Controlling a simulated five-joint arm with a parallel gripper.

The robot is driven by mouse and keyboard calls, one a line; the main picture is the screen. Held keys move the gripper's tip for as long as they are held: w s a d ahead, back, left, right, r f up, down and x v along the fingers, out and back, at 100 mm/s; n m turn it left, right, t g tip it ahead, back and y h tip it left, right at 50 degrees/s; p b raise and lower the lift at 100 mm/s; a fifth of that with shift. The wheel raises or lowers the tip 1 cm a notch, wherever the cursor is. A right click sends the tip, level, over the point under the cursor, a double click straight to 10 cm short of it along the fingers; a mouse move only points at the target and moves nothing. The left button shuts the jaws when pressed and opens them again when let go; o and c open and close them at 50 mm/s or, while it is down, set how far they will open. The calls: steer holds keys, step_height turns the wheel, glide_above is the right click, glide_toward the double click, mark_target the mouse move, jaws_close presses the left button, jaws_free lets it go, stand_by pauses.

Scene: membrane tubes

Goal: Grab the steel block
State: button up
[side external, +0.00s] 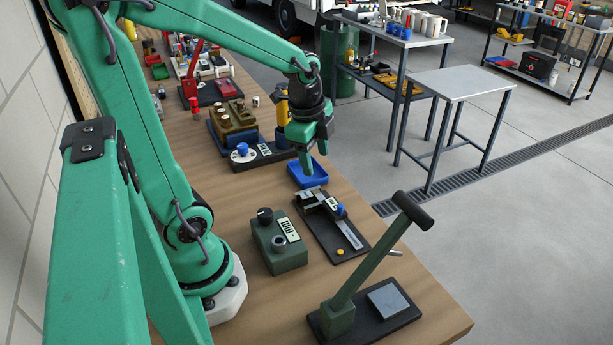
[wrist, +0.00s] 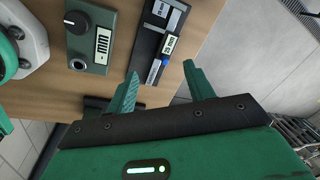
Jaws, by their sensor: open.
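My gripper (side external: 308,166) is open, pointing down over the blue tray (side external: 307,173) near the right table edge. In the wrist view its two green fingers (wrist: 160,70) are spread apart with nothing held between them. A black measuring fixture (side external: 342,252) lies just in front of the tray, with a grey metal scale and a small blue part. It also shows in the wrist view (wrist: 144,52), ahead of the fingertips. A flat, square, steel-grey piece (side external: 389,300) lies on the black base of the lever stand. I cannot tell for certain which piece is the steel block.
A green box with a dial and display (side external: 279,242) stands left of the fixture. The green lever stand (side external: 350,290) rises at the front right. Dark equipment with a white dial (side external: 243,154) stands left of my gripper. Bare wood lies between the green box and lever stand.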

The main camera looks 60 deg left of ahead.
mark_target(307, 196)
steer(key=shift+w+a+f+m+g+h, duration=0.15)
steer(key=shift+a+f+m+g, duration=0.2)
steer(key=shift+a+f+m, duration=0.8)
steer(key=shift+w+a+f+m+g+h, duration=0.15)
steer(key=shift+a+f+m+g, duration=0.25)
steer(key=shift+a+f+m, duration=0.8)
steer(key=shift+w+a+f+m+g, duration=0.15)
steer(key=shift+a+f+m+g, duration=0.2)
steer(key=shift+a+f+m, duration=0.65)
steer(key=shift+d+f, duration=0.25)
steer(key=shift+f, duration=0.2)
steer(key=shift+f, duration=1.25)
steer(key=shift+f, duration=0.1)
steer(key=shift+d+f, duration=0.15)
steer(key=shift+f, duration=2.35)
steer(key=shift+c, duration=0.2)
jaws_close()
